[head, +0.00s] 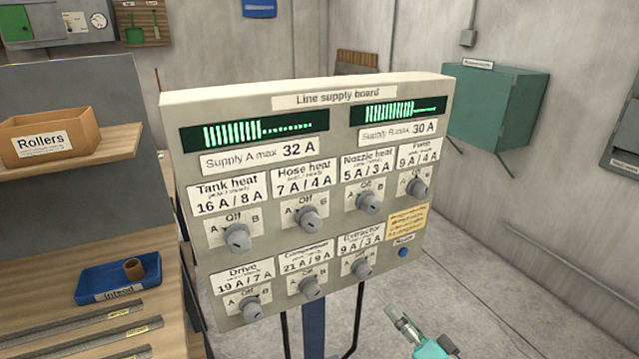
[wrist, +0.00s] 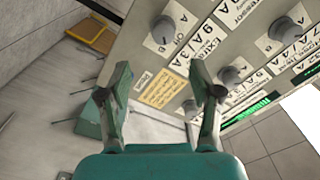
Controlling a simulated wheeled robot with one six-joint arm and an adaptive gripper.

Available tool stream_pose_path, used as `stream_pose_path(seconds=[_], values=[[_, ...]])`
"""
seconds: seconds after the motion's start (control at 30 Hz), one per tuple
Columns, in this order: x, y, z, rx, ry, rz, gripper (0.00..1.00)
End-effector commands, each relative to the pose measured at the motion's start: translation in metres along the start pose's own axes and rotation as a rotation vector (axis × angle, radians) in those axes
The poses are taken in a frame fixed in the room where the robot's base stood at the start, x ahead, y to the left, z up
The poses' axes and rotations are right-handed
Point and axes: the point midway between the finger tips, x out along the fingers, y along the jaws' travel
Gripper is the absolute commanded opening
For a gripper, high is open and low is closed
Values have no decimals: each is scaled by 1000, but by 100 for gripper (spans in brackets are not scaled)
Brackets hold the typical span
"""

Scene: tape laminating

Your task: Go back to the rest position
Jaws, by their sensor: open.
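The line supply board (head: 300,97) stands upright in the middle of the head view, with two lit green bar displays. It bears several grey knobs, such as the Tank heat knob (head: 238,238) and the Extractor knob (head: 361,268), each with A, Off and B marks; their exact settings are too small to tell. My gripper (head: 394,314) is at the bottom right, below the board's lower right corner. In the wrist view my gripper (wrist: 160,82) is open with nothing between its fingers. The board (wrist: 140,50) appears tilted beyond them.
A blue tray (head: 165,268) holding a small brown roller lies on the wooden bench at left. A Rollers box (head: 85,125) sits on the shelf above. A green cabinet (head: 497,110) hangs on the right wall. The floor right of the board is clear.

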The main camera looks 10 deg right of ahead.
Motion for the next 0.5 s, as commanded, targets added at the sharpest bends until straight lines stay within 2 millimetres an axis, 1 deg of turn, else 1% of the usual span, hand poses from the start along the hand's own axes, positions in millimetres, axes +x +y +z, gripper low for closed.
stream_pose_path(seconds=[0.17,0.3,0.37,0.5], values=[[-26,20,35,-21,14,84,64],[-61,39,70,-69,30,178,64],[-78,45,83,-96,36,217,64],[-118,54,111,-166,43,297,64]])
